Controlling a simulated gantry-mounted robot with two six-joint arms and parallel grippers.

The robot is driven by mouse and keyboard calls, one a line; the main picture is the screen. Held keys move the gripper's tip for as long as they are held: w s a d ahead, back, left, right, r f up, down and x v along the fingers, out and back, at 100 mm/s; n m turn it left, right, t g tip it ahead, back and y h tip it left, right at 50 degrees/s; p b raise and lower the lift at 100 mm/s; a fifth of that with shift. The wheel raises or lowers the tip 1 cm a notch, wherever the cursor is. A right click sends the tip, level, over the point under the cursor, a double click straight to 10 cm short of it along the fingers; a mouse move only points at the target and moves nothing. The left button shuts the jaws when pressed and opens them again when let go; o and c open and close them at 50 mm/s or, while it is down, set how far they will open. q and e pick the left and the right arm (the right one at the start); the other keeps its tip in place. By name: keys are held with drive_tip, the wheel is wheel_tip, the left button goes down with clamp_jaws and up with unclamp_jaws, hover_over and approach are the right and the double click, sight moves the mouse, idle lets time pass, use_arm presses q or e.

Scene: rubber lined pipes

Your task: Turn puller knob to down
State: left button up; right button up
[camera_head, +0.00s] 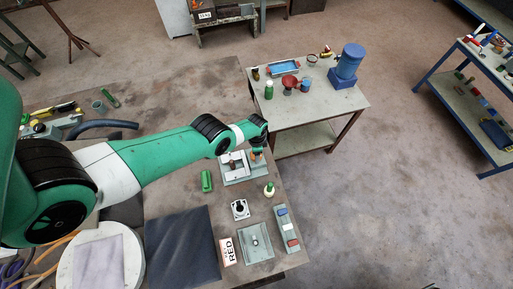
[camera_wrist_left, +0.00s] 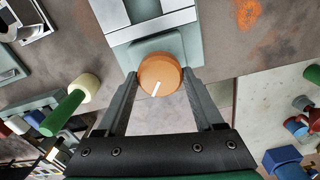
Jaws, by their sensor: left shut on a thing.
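An orange round knob (camera_wrist_left: 159,66) with a white pointer line shows in the left wrist view, on the front of a pale grey-green device (camera_wrist_left: 160,22). The pointer line runs toward the bottom of that view, slightly left. My left gripper (camera_wrist_left: 160,77) is shut on the knob, one finger on each side. In the head view my left gripper (camera_head: 257,150) is at the device (camera_head: 238,168) near the workbench's right edge and mostly hides the knob. My right gripper is in neither view.
A green and cream handled tool (camera_wrist_left: 68,105) stands beside the device. A separate table (camera_head: 325,108) stands beyond the bench edge.

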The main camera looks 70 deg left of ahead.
use_arm(q)
drive_tip(key=n, duration=0.5)
drive_tip(key=shift+n, duration=0.3)
drive_tip(key=n, duration=0.5)
drive_tip(key=shift+a, duration=0.1)
drive_tip(key=n, duration=1.6)
drive_tip(key=shift+s+n, duration=0.1)
drive_tip(key=shift+n, duration=0.3)
drive_tip(key=n, duration=1)
drive_tip(key=shift+n, duration=0.4)
drive_tip(key=n, duration=0.5)
